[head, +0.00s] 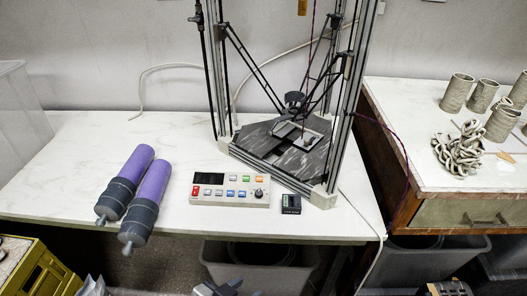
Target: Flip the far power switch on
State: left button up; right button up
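A pale control panel (230,201) lies near the front edge of the white table, with a dark display, a red button at its left, coloured keys and a black knob. A small black box (291,204) sits just right of it. The delta clay printer (336,130) stands behind them, with metal posts and a dark base. I cannot make out which part is the far power switch.
Two purple clay cartridges (151,191) with dark caps lie left of the panel. The white table (80,150) is clear at the back left. A wooden cabinet (430,150) at the right holds clay cups and a coiled clay piece. Grey bins stand below. A cable hangs over the table's right edge.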

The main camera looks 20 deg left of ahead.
aim_at(195, 190)
jog(key=u, duration=1.25)
